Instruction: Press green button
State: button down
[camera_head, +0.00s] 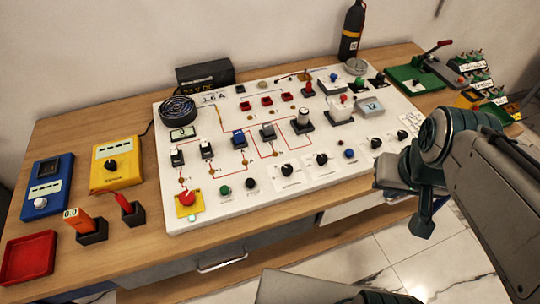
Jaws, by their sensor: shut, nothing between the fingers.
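A white panel (330,190) lies on the wooden table, covered with knobs, switches and red wiring lines. A round green button (225,191) sits near its front edge, left of the middle, beside a black knob (251,184). My gripper (421,230) hangs down past the panel's front right edge, far to the right of the green button and apart from it. It is shut and holds nothing. Its fingertips are small and dark here.
A red mushroom button (187,198) on a yellow base stands just left of the green button. Taller parts, such as a white-topped knob (303,118), rise behind. Blue (47,188) and yellow (117,164) meters stand at left. The floor in front is clear.

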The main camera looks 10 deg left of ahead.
aim_at(224, 190)
jog(key=z, duration=0.8)
jog(key=k, duration=0.5)
jog(key=u, duration=1.35)
